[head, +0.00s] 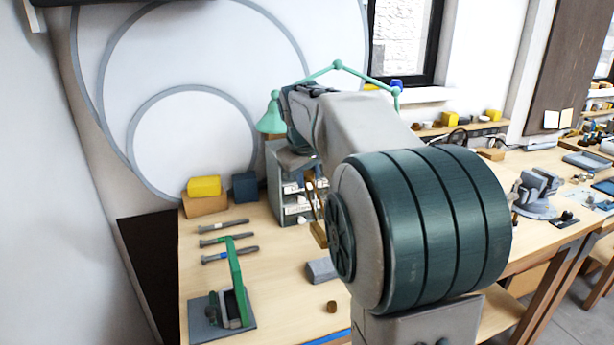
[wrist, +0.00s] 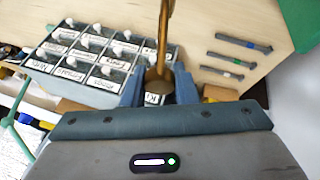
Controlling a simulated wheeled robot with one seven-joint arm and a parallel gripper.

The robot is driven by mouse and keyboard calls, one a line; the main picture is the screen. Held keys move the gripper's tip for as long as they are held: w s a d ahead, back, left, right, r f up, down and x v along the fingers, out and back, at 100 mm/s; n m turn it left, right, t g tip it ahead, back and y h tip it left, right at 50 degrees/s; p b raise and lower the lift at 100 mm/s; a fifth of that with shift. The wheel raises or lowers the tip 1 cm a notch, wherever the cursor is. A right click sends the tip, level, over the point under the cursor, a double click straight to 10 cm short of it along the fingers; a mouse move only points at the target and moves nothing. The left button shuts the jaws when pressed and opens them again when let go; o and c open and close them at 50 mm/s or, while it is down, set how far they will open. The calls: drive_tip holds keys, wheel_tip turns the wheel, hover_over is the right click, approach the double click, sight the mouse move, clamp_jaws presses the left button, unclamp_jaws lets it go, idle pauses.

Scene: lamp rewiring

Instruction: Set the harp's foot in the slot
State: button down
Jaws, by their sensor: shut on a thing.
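In the wrist view, a brass rod-like piece (wrist: 164,30), which looks like the harp, stands between the two blue-grey fingers of my gripper (wrist: 158,88). The fingers are shut on its brown lower end. In the head view my gripper (head: 311,182) is partly hidden behind my arm, in front of the drawer cabinet. A brass-coloured part (head: 319,234) shows below it, above the bench. A grey fixture (head: 208,322) with a green upright arm (head: 235,275) stands at the bench's front left. I cannot make out the slot in either view.
The grey drawer cabinet (head: 287,205) with labelled drawers stands at the back; it fills the left of the wrist view (wrist: 85,60). Several tools (head: 228,241), a grey block (head: 321,270) and a small brown knob (head: 331,306) lie on the bench. A green lamp (head: 270,118) is behind.

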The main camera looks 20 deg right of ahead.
drive_tip(key=shift+r+p, duration=3.85)
drive_tip(key=shift+r, duration=1.3)
drive_tip(key=shift+f, duration=0.1)
